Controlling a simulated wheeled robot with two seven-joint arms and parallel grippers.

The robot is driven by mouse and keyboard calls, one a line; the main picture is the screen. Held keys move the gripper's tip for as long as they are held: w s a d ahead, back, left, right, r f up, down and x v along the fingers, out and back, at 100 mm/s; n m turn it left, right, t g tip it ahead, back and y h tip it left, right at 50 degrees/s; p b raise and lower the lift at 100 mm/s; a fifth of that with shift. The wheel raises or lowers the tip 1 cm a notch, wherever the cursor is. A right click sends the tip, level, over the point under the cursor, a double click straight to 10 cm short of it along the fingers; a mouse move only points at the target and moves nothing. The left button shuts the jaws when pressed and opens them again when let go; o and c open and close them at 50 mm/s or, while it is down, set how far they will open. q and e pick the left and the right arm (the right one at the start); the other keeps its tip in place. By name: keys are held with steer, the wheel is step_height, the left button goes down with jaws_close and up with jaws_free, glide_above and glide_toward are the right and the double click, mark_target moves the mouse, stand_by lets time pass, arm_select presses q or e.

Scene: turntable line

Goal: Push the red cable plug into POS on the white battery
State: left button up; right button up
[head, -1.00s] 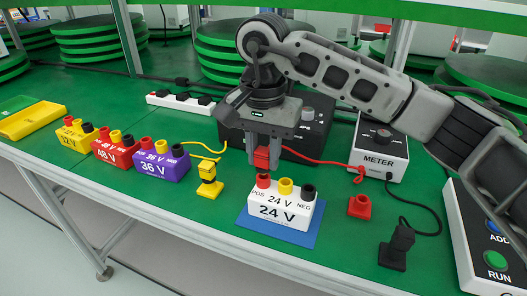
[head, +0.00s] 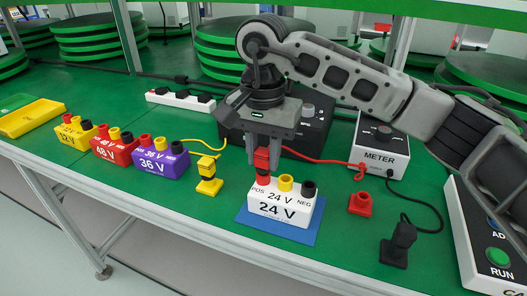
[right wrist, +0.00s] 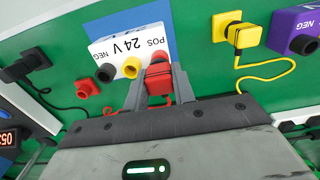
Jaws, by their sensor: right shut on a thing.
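The white 24 V battery (head: 281,208) stands on a blue mat (head: 247,220), with red POS, yellow and black NEG posts on top. My right gripper (head: 262,163) is shut on the red cable plug (head: 262,157), which is upright directly above the red POS post (head: 263,180). The plug's lower end is at or very close to the post; I cannot tell how far it is seated. In the right wrist view the red plug (right wrist: 160,78) sits between the two fingers and hides most of the post, beside the POS label. My left gripper is not in view.
A yellow plug on its stand (head: 209,178) is left of the battery. An empty red holder (head: 360,204) and a black plug (head: 400,243) are to its right. The METER box (head: 380,158) is behind. Purple, red and yellow batteries line the left.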

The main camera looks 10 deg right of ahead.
steer(key=shift+f+b, duration=0.4)
steer(key=shift+b, duration=0.05)
stand_by(0.8)
stand_by(0.3)
steer(key=o, duration=1)
steer(key=shift+c, duration=0.2)
steer(key=shift+r, duration=0.1)
steer(key=shift+r+p, duration=1.1)
steer(key=shift+r, duration=0.35)
steer(key=shift+r+p, duration=1.45)
steer(key=shift+r, duration=0.75)
